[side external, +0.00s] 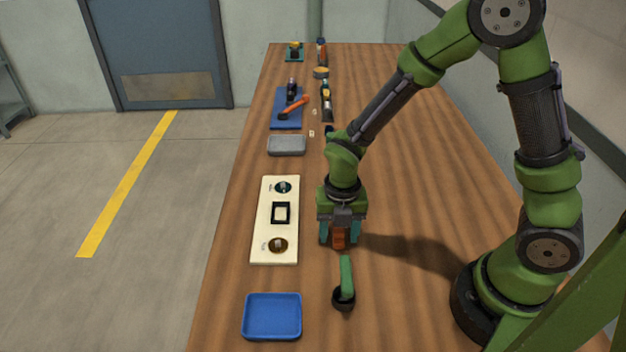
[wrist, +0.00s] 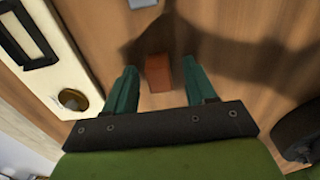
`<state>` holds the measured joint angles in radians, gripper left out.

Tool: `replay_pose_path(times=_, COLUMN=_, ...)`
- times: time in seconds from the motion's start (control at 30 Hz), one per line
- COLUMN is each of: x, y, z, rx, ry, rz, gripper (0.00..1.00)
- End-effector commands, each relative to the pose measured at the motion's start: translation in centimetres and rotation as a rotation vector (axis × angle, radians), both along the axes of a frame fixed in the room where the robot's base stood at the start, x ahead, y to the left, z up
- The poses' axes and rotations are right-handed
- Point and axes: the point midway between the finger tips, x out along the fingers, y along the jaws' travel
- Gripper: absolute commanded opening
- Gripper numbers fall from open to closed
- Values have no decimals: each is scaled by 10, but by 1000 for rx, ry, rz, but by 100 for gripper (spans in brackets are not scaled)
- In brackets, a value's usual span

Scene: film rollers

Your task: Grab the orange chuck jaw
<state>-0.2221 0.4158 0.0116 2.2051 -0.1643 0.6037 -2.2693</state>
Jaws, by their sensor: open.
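The orange chuck jaw (side external: 339,239) is a small orange-brown block on the wooden table, below my gripper in the side view. It also shows in the wrist view (wrist: 158,72), between the lines of the two fingers and a little beyond their tips. My gripper (side external: 340,238) points down with its teal fingers apart, one to each side of the block. In the wrist view my gripper (wrist: 165,78) is open and holds nothing. Whether the fingers touch the block cannot be told.
A cream board (side external: 264,222) with round and square fittings lies to the left. A blue tray (side external: 272,317) and a green-handled tool with a dark round end (side external: 345,284) are in front. A grey tray (side external: 287,145) and several tools lie farther back. The table's right side is largely clear.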

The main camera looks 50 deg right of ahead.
Motion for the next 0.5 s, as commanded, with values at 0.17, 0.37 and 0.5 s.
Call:
replay_pose_path(times=0.17, x=0, y=0, z=0, rx=0, ry=0, rz=0, gripper=51)
replay_pose_path(times=0.37, x=0, y=0, z=0, rx=0, ry=0, rz=0, gripper=20)
replay_pose_path(times=0.5, x=0, y=0, z=1, rx=0, ry=0, rz=0, gripper=0)
